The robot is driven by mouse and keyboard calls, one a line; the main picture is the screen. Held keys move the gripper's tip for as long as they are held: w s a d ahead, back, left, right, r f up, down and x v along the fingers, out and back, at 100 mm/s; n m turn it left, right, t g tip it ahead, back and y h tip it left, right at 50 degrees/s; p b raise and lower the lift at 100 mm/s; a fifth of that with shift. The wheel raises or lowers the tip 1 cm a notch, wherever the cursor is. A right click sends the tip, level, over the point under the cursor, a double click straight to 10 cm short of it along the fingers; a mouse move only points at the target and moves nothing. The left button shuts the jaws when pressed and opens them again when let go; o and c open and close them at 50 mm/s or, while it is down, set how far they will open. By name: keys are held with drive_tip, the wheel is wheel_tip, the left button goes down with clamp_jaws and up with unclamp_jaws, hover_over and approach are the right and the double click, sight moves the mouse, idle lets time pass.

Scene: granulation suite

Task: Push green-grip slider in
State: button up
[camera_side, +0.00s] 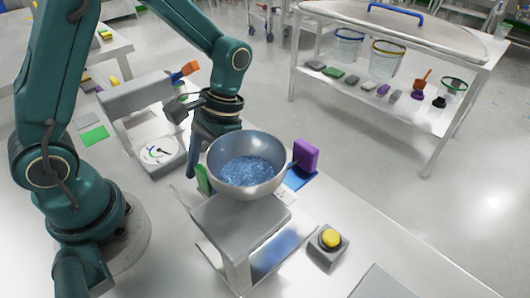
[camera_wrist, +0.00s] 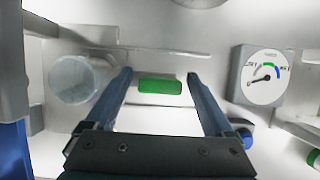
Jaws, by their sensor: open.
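The green grip (camera_wrist: 160,86) is a small bright green block in the wrist view, in front of a pale horizontal plate. It lies between the two blue fingers of my gripper (camera_wrist: 160,76), with visible gaps on both sides. My gripper is open and holds nothing. In the side view, my gripper (camera_side: 203,165) points down just left of the metal bowl. The green grip (camera_side: 203,180) shows there as a sliver beside the bowl, close to the fingers. The bowl and fingers hide most of the slider, so I cannot tell how far out it sits.
A metal bowl of blue granules (camera_side: 249,172) stands above a grey stand (camera_side: 240,222). A purple block (camera_side: 305,155) is right of the bowl. A round dial (camera_wrist: 265,76) is at right in the wrist view. A yellow button (camera_side: 330,238) is in front, with bare tabletop around it.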

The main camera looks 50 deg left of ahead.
clamp_jaws()
drive_tip(key=shift+d, duration=2.15)
unclamp_jaws()
drive_tip(key=shift+w+r, duration=0.1)
drive_tip(key=v, duration=0.5)
